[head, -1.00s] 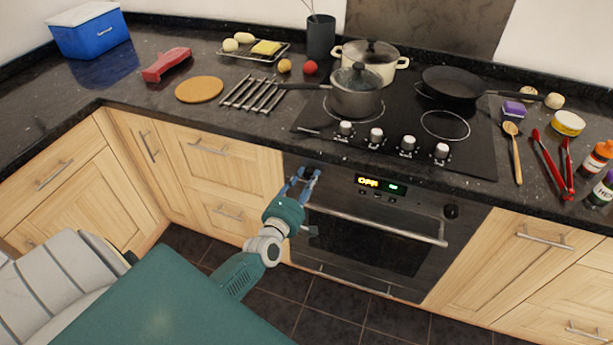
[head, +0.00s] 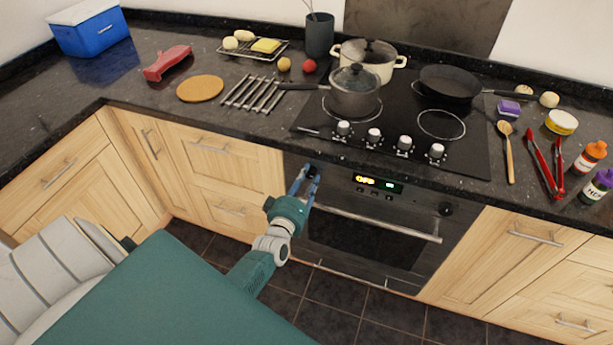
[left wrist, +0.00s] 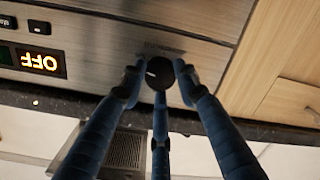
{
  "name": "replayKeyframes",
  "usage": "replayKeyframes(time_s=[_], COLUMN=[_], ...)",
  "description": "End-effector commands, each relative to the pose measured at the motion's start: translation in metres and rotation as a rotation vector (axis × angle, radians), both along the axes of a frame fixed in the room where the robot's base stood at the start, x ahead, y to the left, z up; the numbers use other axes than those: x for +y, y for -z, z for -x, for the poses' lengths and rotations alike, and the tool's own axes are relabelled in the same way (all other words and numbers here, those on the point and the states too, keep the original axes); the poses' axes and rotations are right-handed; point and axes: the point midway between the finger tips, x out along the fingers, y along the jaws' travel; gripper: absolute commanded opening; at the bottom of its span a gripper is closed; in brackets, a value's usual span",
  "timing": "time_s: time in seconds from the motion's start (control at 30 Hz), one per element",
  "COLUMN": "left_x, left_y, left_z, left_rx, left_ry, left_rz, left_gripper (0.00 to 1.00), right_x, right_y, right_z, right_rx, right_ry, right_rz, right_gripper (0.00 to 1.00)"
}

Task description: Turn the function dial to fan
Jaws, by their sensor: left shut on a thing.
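The function dial is a small dark round knob at the left end of the oven's (head: 365,240) control panel; it shows in the head view (head: 312,169) between my fingers. In the left wrist view the dial (left wrist: 159,73) has a pale mark pointing to the left of the picture. My left gripper (head: 304,178) is shut on the dial, with fingertips on both sides and a third finger below it in the left wrist view (left wrist: 158,78). The oven display (head: 377,183) reads OFF in amber, with small green characters beside it. My right gripper is not in view.
A second dark dial (head: 445,209) sits at the panel's right end. The oven handle (head: 378,225) runs below the panel. The black hob (head: 400,125) with its knobs, pots and pan lies above. Wooden drawers (head: 222,165) flank the oven on the left.

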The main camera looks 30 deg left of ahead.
Motion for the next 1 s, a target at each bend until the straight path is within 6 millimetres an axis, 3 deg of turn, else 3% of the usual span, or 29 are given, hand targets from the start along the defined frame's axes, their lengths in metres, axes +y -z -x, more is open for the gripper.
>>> replayKeyframes(time_s=[0.4,1.0], left_x=[-0.0017,-0.0018], left_y=[0.0025,0.0036], left_z=[0.0005,0.0008], left_rx=[0.061,0.077], left_ry=[0.002,0.002], left_rz=[-0.237,-0.294], left_gripper=[0.05,0.05], right_x=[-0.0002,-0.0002], right_y=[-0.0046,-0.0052], right_z=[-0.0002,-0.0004], right_rx=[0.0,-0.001], right_ry=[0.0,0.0], right_rz=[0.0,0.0], right_gripper=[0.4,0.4])
